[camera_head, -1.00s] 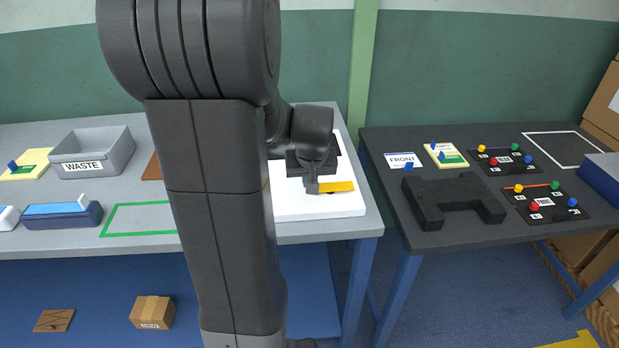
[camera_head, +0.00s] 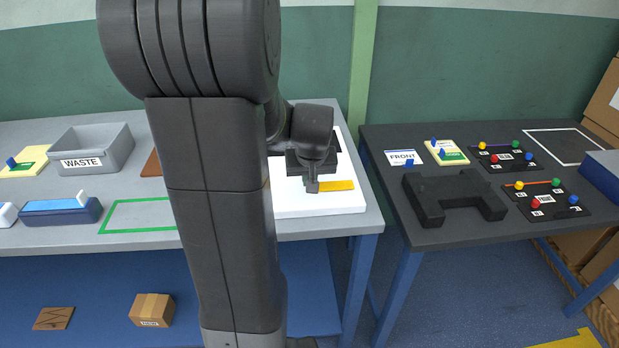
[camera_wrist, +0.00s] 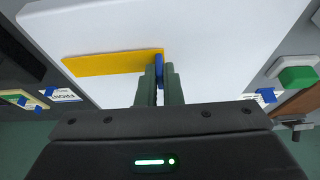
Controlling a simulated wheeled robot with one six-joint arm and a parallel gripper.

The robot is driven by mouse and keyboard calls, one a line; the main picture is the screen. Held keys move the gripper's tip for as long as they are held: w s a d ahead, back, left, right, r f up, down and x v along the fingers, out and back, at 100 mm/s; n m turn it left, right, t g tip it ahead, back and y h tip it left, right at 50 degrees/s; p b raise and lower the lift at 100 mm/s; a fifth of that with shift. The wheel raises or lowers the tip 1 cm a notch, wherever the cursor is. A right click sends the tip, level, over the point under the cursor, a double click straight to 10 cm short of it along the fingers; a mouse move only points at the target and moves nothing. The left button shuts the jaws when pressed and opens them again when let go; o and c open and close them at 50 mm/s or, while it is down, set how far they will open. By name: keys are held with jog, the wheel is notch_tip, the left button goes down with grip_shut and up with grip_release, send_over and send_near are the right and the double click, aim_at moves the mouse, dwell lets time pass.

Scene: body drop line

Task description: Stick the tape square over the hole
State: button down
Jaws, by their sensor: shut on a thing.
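The yellow tape square (camera_head: 336,185) is over the white panel (camera_head: 300,206) on the left table. In the head view it looks flat against the panel or very near it. In the wrist view the tape (camera_wrist: 112,63) extends left from a blue tab (camera_wrist: 159,66). My gripper (camera_wrist: 160,78) is shut on that tab, with its fingers upright at the tape's end. My gripper (camera_head: 312,188) also shows in the head view at the tape's left end. The hole is not visible in either current view.
My arm hides part of the left table. A grey WASTE bin (camera_head: 93,152), a blue block (camera_head: 60,212) and a green outline (camera_head: 140,230) lie left. The dark right table holds a black bracket (camera_head: 453,203), a FRONT label (camera_head: 403,158) and peg boards (camera_head: 540,200).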

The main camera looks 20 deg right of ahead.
jog(key=shift+f+b, duration=0.35)
dwell(1.2)
jog(key=c, duration=1.5)
grip_release()
jog(key=shift+r, duration=0.2)
jog(key=shift+r+p, duration=2.65)
jog(key=shift+r, duration=0.75)
jog(key=shift+f, duration=0.2)
notch_tip(320, 180, down, 7)
jog(key=b, duration=0.5)
jog(key=shift+r, duration=0.1)
